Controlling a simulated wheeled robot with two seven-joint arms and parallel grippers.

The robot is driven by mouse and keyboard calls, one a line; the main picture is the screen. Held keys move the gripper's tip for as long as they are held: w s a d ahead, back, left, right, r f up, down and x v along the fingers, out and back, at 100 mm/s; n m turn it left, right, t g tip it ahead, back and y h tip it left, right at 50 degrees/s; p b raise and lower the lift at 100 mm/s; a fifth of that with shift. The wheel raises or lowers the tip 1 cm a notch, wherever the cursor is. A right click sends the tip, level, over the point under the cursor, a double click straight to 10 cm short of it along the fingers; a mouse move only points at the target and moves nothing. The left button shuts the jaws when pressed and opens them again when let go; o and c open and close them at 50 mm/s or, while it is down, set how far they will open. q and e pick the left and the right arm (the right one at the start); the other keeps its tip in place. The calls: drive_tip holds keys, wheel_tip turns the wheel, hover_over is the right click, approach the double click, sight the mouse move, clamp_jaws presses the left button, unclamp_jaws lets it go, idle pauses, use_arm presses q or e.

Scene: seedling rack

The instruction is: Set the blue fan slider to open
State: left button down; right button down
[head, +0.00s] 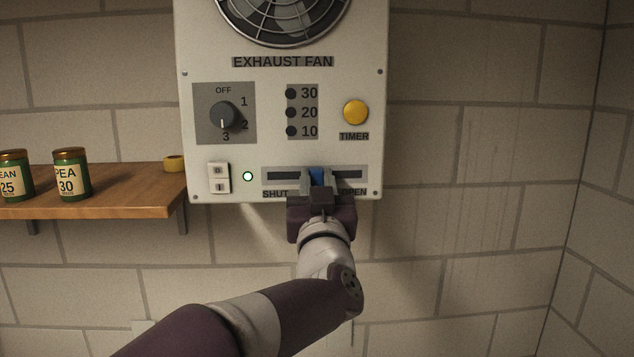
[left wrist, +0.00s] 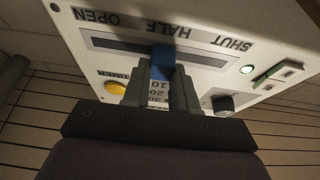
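The blue fan slider (head: 316,175) sits in a dark horizontal track on the exhaust fan panel (head: 225,70), near the middle of the track. In the left wrist view, the blue slider (left wrist: 162,62) stands by the HALF label, between OPEN and SHUT. My left gripper (head: 317,182) reaches up from below, one finger on each side of the slider, and looks closed on it. The fingers also flank it in the left wrist view (left wrist: 161,80). The gripper body hides part of the labels under the track in the head view. My right gripper is not in view.
The panel also carries a dial (head: 223,115), a yellow timer button (head: 355,112), a white rocker switch (head: 218,178) and a lit green lamp (head: 248,176). A wooden shelf (head: 120,198) with green tins (head: 70,175) is at the left. The wall to the right is clear.

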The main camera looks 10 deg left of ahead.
sight(357, 167)
use_arm(q)
drive_tip(key=d, duration=0.2)
drive_tip(key=w+d, duration=0.1)
drive_tip(key=d, duration=0.1)
drive_tip(key=w+d+p, duration=0.1)
drive_tip(key=d, duration=0.1)
drive_tip(key=shift+d, duration=0.25)
drive_tip(key=shift+a, duration=0.2)
drive_tip(key=c, duration=1.3)
unclamp_jaws()
drive_tip(key=shift+d, duration=0.1)
drive_tip(key=o, duration=0.4)
drive_tip(key=shift+d, duration=0.1)
drive_tip(key=shift+w+d, duration=0.15)
drive_tip(key=shift+w, duration=0.05)
drive_tip(key=shift+s+f, duration=0.25)
drive_tip(key=shift+f, duration=0.05)
drive_tip(key=b+v, duration=0.7)
drive_tip(key=v, duration=0.5)
drive_tip(key=shift+s+r+b, duration=0.1)
drive_tip(key=shift+b, duration=0.2)
